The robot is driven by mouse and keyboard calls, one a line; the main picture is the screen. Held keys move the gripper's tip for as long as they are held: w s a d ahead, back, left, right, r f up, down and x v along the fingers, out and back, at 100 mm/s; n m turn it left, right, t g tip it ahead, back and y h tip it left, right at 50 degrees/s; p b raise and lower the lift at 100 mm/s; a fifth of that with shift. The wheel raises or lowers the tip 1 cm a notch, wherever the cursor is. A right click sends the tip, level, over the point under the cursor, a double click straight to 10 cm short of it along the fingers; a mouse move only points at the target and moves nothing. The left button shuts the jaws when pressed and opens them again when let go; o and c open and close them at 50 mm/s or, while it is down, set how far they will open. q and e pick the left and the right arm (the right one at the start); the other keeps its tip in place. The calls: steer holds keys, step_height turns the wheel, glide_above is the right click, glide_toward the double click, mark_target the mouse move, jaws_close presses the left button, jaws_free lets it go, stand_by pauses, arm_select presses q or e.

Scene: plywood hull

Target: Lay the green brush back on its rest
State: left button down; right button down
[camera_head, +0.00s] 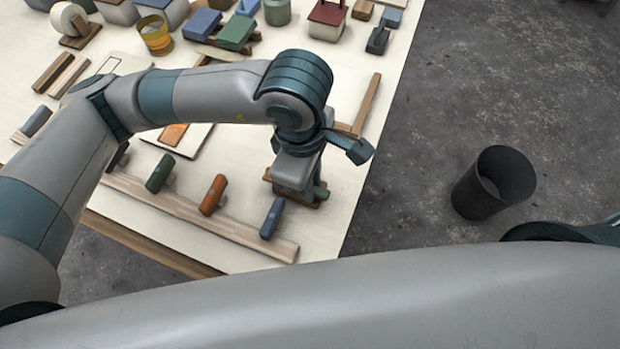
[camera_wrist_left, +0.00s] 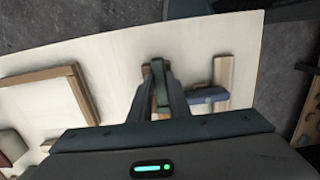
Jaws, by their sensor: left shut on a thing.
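My left gripper (camera_head: 303,190) points down near the right edge of the white table and is shut. In the left wrist view the green brush (camera_wrist_left: 161,86) is between its two fingers. In the head view only a small green end of the brush (camera_head: 321,191) shows beside the fingers. A brown wooden rest (camera_head: 316,204) shows under and around the fingertips, and its wood also shows beside the brush in the wrist view (camera_wrist_left: 147,74). I cannot tell whether the brush touches the rest. My right gripper is not in view.
A wooden strip (camera_head: 245,234) along the table's near edge carries green (camera_head: 159,173), orange (camera_head: 213,195) and blue (camera_head: 272,218) handled pieces. A wooden corner frame (camera_head: 367,104) stands behind the gripper. Several blocks and containers crowd the far side. A black bin (camera_head: 493,183) stands on the floor.

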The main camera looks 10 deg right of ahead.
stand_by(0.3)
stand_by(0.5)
arm_select(q)
steer(key=c, duration=1.6)
jaws_free()
